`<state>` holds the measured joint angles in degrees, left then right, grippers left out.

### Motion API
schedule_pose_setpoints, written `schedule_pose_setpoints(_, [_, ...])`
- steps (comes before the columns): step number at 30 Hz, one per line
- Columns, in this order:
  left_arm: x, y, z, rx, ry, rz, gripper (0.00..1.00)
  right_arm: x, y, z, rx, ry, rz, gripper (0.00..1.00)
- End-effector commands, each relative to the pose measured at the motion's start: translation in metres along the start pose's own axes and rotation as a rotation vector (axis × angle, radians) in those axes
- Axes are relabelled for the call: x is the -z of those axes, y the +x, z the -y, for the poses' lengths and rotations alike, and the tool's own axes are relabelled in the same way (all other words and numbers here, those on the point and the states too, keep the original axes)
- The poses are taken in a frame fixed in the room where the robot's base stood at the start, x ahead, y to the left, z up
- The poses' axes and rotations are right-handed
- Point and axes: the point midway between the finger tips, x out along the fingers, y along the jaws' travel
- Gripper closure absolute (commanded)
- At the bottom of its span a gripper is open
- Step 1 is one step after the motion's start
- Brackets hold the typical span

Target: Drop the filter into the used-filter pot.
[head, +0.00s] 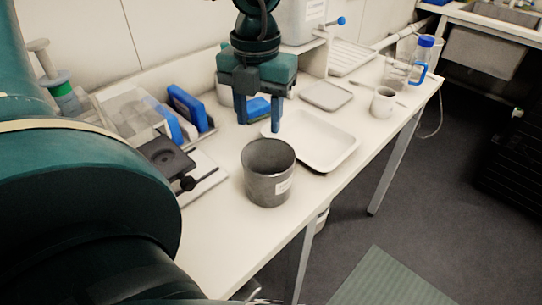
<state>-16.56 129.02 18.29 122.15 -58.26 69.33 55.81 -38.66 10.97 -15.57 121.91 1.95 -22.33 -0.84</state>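A grey pot (268,184) with a white label stands upright near the front edge of the white bench; I take it for the used-filter pot. Its mouth is open, and I can make out no filter inside. My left gripper (259,121) points down behind the pot and a little above the bench. Its two fingers stand apart, and no object shows held between them; a blue item on the bench shows through the gap. I cannot make out the filter anywhere. My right gripper is not in view.
A shallow white tray (338,154) lies right behind the pot. A white mug (383,102) and a blue-capped bottle (422,58) stand farther right. Left are a dark device (165,158) and blue boxes (188,108). Bench (222,235) in front of the pot is clear.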

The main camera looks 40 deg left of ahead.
Motion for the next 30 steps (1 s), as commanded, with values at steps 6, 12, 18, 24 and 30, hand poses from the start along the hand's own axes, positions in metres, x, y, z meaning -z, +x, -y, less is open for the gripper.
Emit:
schedule_pose_setpoints(6, [0.000,0.000,0.000,0.000,0.000,0.001,0.47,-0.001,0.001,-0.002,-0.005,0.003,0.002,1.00])
schedule_pose_setpoints(12, [-0.001,-0.006,0.000,0.000,0.000,0.004,0.47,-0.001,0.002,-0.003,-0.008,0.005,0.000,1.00])
schedule_pose_setpoints(18, [-0.002,-0.041,0.000,0.000,-0.001,0.009,0.47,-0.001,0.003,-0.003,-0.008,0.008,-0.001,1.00])
schedule_pose_setpoints(24, [-0.001,-0.086,0.000,0.001,-0.001,0.007,0.47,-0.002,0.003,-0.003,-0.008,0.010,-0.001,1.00])
schedule_pose_setpoints(30, [-0.001,-0.119,0.000,0.000,-0.001,0.004,0.47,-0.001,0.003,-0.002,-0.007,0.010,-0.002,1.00])
